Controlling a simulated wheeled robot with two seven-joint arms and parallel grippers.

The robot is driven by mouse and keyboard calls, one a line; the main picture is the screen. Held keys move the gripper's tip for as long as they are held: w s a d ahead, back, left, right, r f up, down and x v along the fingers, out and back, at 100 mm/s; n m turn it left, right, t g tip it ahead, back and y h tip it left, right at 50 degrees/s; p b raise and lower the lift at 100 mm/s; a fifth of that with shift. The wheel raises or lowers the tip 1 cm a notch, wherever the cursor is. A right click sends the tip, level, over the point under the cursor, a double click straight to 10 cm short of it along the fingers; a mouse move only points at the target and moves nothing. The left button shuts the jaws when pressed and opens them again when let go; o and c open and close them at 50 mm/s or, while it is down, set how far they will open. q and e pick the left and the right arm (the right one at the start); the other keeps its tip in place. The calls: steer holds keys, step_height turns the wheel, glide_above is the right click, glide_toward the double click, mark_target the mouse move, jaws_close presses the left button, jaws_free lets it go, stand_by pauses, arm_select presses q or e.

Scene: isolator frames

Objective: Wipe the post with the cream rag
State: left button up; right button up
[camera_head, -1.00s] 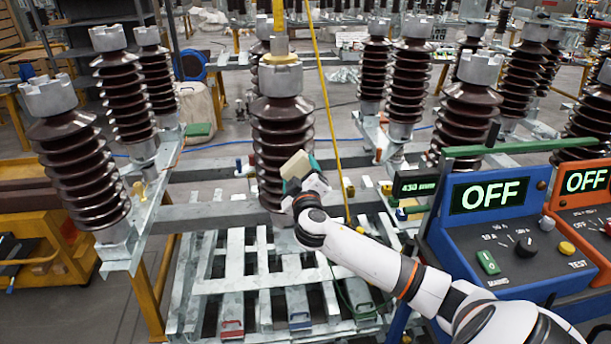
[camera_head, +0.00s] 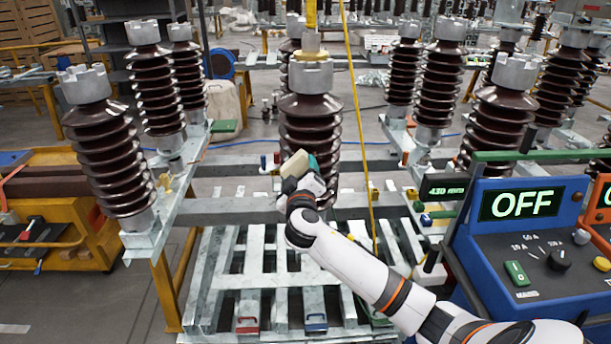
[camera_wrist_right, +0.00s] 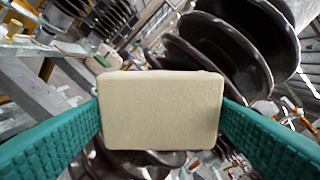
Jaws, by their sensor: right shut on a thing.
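The post is a brown ribbed insulator (camera_head: 310,122) with a grey metal cap, upright in the middle of the head view. In the right wrist view its dark ribs (camera_wrist_right: 215,60) fill the upper right behind the rag. The cream rag (camera_head: 295,163) is a block-like pad; it also shows in the right wrist view (camera_wrist_right: 161,110). My right gripper (camera_head: 304,172) is shut on it, with green fingers at its two sides. The rag is in front of the post's lower ribs; I cannot tell whether it touches them. My left gripper is not in view.
Several similar insulators stand on both sides, such as one at the left (camera_head: 103,155). A blue test box (camera_head: 515,235) reading OFF is at the right. A yellow pole (camera_head: 357,120) rises just right of the post. A slatted metal pallet (camera_head: 225,270) lies below.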

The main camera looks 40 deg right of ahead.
steer(key=shift+r+p, duration=0.95)
steer(key=shift+r, duration=0.25)
steer(key=shift+s+d+f, duration=0.1)
steer(key=shift+s+d, duration=0.05)
steer(key=shift+d, duration=0.1)
steer(key=shift+s+d, duration=0.65)
steer(key=shift+d, duration=0.4)
steer(key=shift+s+d, duration=0.6)
steer(key=shift+d, duration=0.45)
steer(key=shift+s+d, duration=0.65)
steer(key=shift+d, duration=0.4)
steer(key=shift+a, duration=0.1)
steer(key=shift+p+v, duration=0.4)
steer(key=shift+v, duration=2.6)
